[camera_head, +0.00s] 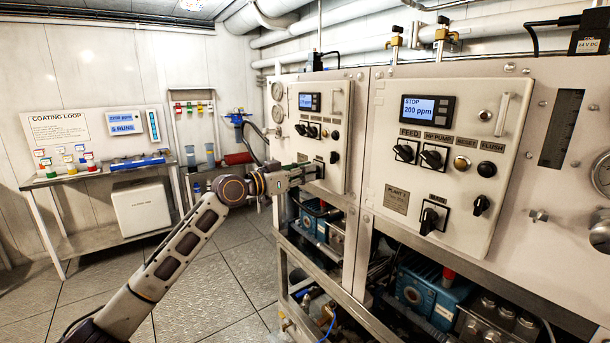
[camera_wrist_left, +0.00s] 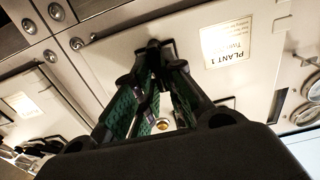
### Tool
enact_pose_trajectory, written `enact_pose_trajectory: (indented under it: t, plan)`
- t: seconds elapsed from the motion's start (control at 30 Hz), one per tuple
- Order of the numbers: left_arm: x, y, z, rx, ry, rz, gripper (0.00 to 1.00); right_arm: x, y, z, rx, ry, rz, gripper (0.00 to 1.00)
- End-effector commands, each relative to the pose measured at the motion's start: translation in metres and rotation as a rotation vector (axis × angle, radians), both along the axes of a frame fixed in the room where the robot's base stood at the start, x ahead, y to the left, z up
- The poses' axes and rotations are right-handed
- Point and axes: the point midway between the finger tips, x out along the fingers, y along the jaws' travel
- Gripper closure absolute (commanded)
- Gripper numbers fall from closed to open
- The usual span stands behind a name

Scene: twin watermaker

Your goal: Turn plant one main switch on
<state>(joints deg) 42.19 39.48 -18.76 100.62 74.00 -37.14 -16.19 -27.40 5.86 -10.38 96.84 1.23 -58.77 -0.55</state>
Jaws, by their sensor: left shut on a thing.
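The plant one panel (camera_head: 292,133) is the farther, left-hand white panel in the head view, with a small blue display (camera_head: 309,102) and a row of black knobs. My left gripper (camera_head: 314,171) reaches its lower part from the left. In the left wrist view the green-padded fingers (camera_wrist_left: 152,78) are shut on the black main switch knob (camera_wrist_left: 153,46), beside the PLANT 1 label (camera_wrist_left: 226,50), which appears upside down. The fingers hide much of the knob, and I cannot tell its turn position. My right gripper is in neither view.
The plant 2 panel (camera_head: 455,115) stands nearer at the right, with its own display and black knobs, including a main switch (camera_head: 433,217). A steel frame with blue pumps (camera_head: 425,290) is below. A coating loop table (camera_head: 95,172) stands at the back left. The floor between is clear.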

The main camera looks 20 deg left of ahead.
Motion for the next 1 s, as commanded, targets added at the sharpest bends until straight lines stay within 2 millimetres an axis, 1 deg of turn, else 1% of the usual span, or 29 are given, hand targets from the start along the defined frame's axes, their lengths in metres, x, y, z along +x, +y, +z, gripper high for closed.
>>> enact_pose_trajectory:
  t: [0.03, 0.4, 0.43, 0.57, 0.6, 1.0]
  plan:
    - [0.0002, -0.0006, -0.0029, 0.008, 0.001, -0.001, 1.00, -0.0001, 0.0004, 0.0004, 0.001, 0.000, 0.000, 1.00]
    - [0.0001, -0.0007, -0.0027, 0.012, -0.002, -0.001, 1.00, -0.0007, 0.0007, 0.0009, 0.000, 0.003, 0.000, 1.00]
    - [0.0002, -0.0006, -0.0027, 0.012, -0.002, -0.001, 0.86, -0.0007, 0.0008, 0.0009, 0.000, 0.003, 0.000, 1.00]
    - [0.0001, -0.0005, -0.0021, 0.011, -0.002, -0.001, 0.69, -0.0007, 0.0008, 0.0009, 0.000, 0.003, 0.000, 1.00]
    - [0.0001, -0.0005, -0.0017, 0.010, -0.003, 0.000, 0.67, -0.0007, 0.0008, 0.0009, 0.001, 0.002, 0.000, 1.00]
    - [-0.0011, 0.0010, -0.0005, 0.007, -0.004, 0.000, 0.67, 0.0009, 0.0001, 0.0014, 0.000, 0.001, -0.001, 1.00]
